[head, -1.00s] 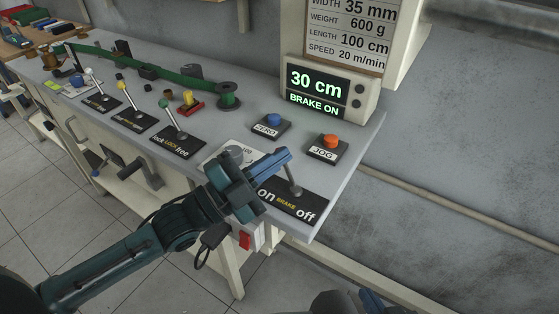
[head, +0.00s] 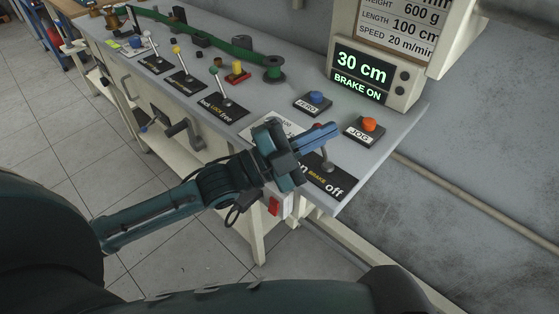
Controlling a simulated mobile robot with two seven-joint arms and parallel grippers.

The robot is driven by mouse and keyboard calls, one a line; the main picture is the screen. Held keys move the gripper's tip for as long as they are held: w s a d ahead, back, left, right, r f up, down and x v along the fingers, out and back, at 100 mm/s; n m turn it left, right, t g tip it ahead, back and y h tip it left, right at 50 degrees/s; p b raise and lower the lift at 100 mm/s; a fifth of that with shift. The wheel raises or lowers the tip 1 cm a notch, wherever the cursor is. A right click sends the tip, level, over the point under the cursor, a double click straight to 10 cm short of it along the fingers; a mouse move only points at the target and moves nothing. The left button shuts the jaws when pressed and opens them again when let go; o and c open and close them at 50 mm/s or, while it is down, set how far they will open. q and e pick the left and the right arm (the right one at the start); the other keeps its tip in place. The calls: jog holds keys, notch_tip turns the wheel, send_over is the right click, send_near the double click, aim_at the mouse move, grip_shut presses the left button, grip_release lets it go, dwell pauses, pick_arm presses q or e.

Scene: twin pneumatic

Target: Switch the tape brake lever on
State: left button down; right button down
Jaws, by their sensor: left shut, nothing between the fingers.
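The tape brake lever (head: 324,160) stands on a black plate marked on, BRAKE and off (head: 337,190) at the near right end of the bench. Its red knob (head: 317,126) shows just above my left gripper's fingers, which hide part of the stalk. My left gripper (head: 333,131) is shut and empty, its blue fingers lying across the lever in this view. I cannot tell whether they touch it. The gripper also covers part of the word "on". The display (head: 360,75) reads 30 cm and BRAKE ON. My right gripper is not in view.
A blue ZERO button (head: 316,98) and an orange JOG button (head: 368,125) sit behind the lever. A green-knobbed lock lever (head: 220,88) and other levers stand to the left. A green spool (head: 273,70) lies farther back. A red switch (head: 274,206) hangs at the bench's front.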

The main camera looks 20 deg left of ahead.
pick_arm(q)
jog(key=b+v, duration=0.1)
jog(key=v, duration=0.8)
jog(key=shift+s+b, duration=0.35)
jog(key=shift+s, duration=0.25)
